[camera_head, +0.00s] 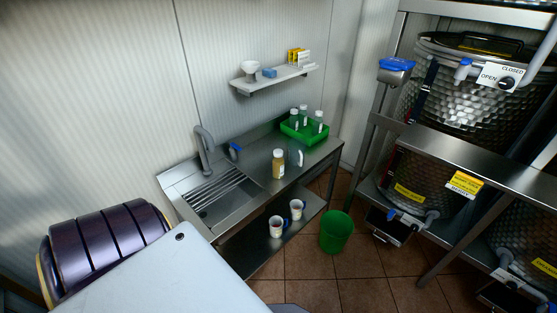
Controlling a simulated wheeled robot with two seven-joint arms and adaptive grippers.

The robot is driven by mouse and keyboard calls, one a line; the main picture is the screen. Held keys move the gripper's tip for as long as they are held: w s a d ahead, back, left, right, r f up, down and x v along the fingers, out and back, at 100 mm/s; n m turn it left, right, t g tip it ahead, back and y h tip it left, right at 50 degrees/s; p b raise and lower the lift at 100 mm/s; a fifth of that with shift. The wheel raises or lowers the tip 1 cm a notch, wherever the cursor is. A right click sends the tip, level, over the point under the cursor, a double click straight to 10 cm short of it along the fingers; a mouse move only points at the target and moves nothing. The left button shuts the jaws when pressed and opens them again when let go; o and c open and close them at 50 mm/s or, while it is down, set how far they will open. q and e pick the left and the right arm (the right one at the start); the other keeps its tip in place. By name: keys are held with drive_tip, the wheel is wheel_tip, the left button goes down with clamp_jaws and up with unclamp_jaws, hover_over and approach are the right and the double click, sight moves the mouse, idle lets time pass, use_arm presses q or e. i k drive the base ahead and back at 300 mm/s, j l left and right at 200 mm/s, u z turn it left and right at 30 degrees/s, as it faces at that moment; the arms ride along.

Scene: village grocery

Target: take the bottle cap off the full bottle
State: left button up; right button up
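A bottle filled with something amber-yellow (278,165) stands upright on the steel counter, to the right of the sink. Its top looks pale, but the cap is too small to make out clearly. A green tray (292,136) at the back right of the counter holds a few pale, clear-looking bottles (318,122), upright. Neither of my grippers shows in the head view.
A steel sink (206,207) with a grey tap (205,145) lies left of the bottle. A small white object (300,158) is right of it. Mugs (276,226) stand on the lower shelf. A green bin (335,232) is on the floor. Steel tanks (455,95) stand right.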

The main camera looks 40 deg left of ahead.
sight(277, 164)
drive_tip(key=i+u, duration=0.65)
drive_tip(key=u, duration=0.15)
drive_tip(key=i+u, duration=0.2)
drive_tip(key=u, duration=0.25)
drive_tip(key=i+u, duration=0.2)
drive_tip(key=u, duration=0.25)
drive_tip(key=i+u, duration=0.45)
drive_tip(key=z, duration=0.4)
drive_tip(key=i+j, duration=0.05)
